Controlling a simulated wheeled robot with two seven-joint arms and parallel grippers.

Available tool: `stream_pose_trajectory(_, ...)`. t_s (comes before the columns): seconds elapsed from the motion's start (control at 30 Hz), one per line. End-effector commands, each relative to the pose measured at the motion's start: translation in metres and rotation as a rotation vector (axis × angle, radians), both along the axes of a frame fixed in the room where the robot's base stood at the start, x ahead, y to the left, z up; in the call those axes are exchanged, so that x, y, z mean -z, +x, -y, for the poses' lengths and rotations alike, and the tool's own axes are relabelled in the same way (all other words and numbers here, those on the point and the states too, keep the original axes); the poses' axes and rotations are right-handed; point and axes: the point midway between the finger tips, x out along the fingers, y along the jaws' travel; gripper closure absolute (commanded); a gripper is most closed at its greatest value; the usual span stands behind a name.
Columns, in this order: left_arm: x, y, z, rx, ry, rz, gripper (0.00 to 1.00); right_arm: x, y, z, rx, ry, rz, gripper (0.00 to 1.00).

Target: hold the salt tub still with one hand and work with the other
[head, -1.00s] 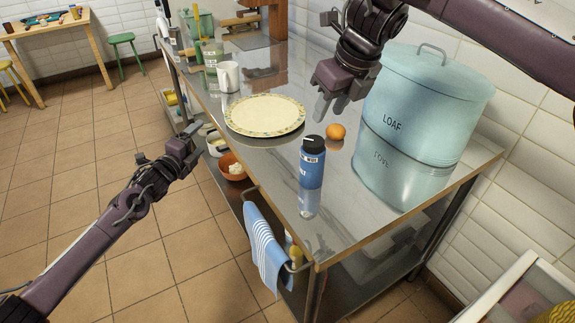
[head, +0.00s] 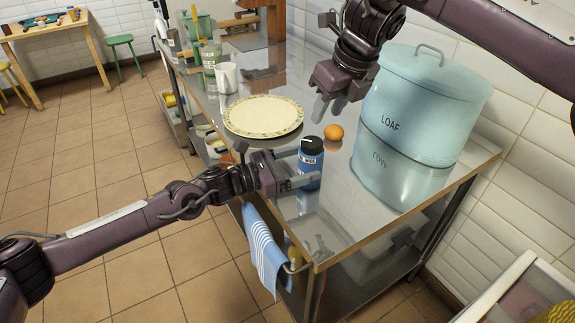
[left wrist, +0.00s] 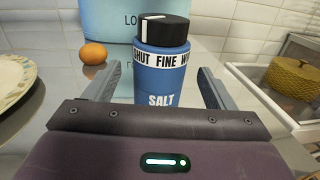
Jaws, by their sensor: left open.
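The salt tub (head: 311,158) is a blue cylinder with a black lid, standing upright on the metal table. In the left wrist view the salt tub (left wrist: 162,70) shows the word SALT and a white band, with a white line on its lid. My left gripper (head: 297,168) is open, its fingers at the tub's lower part. In the left wrist view the left gripper (left wrist: 158,92) has one finger on each side of the tub, with gaps visible. My right gripper (head: 325,105) hangs above the table, behind the tub, holding nothing I can see; its fingertips look slightly apart.
A large pale-blue bread bin (head: 418,130) stands at the right. A striped towel (head: 264,250) hangs at the table's front edge.

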Motion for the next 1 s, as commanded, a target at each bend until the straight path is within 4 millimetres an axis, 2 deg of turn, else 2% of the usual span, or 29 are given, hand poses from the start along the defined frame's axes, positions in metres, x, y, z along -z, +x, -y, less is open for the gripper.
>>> stream_pose_trajectory(0.1,-0.001,0.009,0.018,0.001,-0.002,0.001,0.23,0.000,0.000,0.000,0.000,0.000,0.000,0.64)
stream_pose_trajectory(0.3,0.000,0.019,0.036,-0.001,0.000,-0.001,0.23,0.000,0.000,0.000,0.000,0.000,0.000,0.64)
stream_pose_trajectory(0.67,0.000,0.022,0.041,-0.002,0.000,-0.002,0.23,0.000,0.000,0.000,0.000,0.000,0.000,0.64)
stream_pose_trajectory(1.0,0.000,0.022,0.040,-0.002,-0.001,-0.002,0.66,0.000,0.000,0.000,0.000,0.000,0.000,0.64)
